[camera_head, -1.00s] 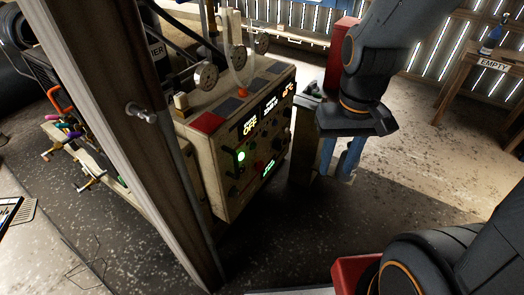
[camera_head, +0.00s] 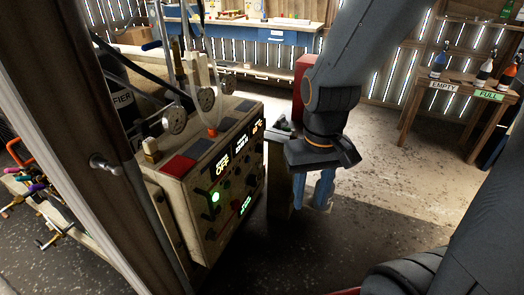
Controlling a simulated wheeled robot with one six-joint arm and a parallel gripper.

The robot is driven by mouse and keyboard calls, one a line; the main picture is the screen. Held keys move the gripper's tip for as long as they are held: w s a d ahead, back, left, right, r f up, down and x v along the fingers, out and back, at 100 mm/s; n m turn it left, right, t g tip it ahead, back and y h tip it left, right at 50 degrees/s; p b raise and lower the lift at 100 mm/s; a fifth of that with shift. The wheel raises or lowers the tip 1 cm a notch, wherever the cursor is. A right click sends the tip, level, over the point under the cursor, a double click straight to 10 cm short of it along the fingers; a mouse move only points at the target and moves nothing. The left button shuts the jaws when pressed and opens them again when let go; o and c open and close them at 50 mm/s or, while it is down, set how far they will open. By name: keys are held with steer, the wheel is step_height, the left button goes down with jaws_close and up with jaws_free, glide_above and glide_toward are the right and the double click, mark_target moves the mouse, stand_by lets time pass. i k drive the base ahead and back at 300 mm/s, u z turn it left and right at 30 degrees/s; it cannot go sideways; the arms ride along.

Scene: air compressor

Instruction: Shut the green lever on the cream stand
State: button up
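Several coloured levers show at the left edge, on a cream stand (camera_head: 72,228) partly hidden by the wooden post. An orange lever handle stands above smaller purple, pink and blue ones. A small greenish handle (camera_head: 38,187) shows among them, but it is too small to tell its position clearly. My gripper (camera_head: 312,192) hangs with its blue fingers down, right of the control box and far from the levers. The fingers look apart, with nothing seen between them.
A wooden post (camera_head: 95,150) stands between the levers and a cream control box (camera_head: 185,205) with gauges and lit displays. A blue workbench (camera_head: 270,35) is at the back. A table (camera_head: 455,90) with bottles stands at right. Floor (camera_head: 400,200) is clear at centre right.

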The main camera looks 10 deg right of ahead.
mark_target(287, 129)
steer(key=z, duration=0.5)
steer(key=k, duration=0.6)
steer(key=z, duration=0.7)
steer(key=i, duration=0.7)
steer(key=u, duration=0.85)
steer(key=i, duration=0.8)
steer(key=u, duration=0.9)
